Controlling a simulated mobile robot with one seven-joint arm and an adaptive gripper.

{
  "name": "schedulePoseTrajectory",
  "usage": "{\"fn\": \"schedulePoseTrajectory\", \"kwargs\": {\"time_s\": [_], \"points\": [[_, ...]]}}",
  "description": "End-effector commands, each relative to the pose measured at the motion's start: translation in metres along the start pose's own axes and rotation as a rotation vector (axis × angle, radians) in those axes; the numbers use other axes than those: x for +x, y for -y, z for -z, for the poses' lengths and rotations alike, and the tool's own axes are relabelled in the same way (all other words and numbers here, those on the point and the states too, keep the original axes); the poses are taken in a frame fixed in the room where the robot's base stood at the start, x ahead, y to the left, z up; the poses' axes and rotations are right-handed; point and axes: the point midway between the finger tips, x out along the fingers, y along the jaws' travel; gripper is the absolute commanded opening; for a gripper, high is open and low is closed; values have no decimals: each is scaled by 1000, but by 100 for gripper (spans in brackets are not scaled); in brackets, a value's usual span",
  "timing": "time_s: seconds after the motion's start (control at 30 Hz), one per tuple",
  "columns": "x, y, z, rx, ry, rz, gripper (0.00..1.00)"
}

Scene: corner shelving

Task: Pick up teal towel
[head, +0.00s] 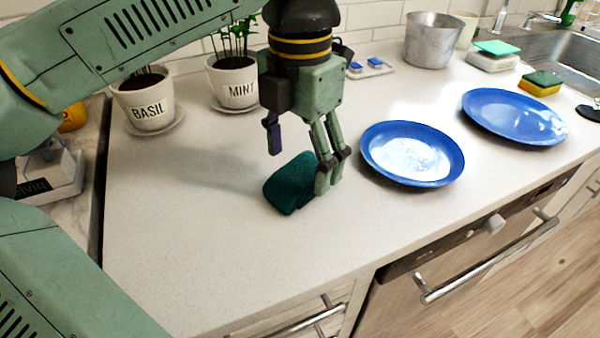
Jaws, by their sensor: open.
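The teal towel (287,187) is a small, dark teal folded bundle lying on the white countertop (200,240). My gripper (299,169) points down right over the towel, with its fingers spread. The right finger reaches down in front of the towel's right side and hides part of it. The left finger is shorter in view and hangs above the towel's far left side. I cannot tell whether either finger touches the towel.
Pots marked BASIL (147,105) and MINT (234,85) stand behind left. A metal pot (432,42) is at the back. The counter left of the towel is clear.

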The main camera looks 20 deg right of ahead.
Motion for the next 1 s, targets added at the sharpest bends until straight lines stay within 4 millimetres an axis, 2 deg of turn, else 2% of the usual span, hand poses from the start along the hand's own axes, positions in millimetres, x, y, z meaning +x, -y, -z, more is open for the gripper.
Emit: {"fn": "schedulePoseTrajectory", "kwargs": {"time_s": [0.1, 0.2, 0.43, 1.0], "points": [[15, 0, 0, -1, 0, 1, 72], [22, 0, 0, -1, 1, 1, 72], [23, 0, 0, -1, 1, 0, 71], [23, 0, 0, 0, 1, 0, 33]]}}
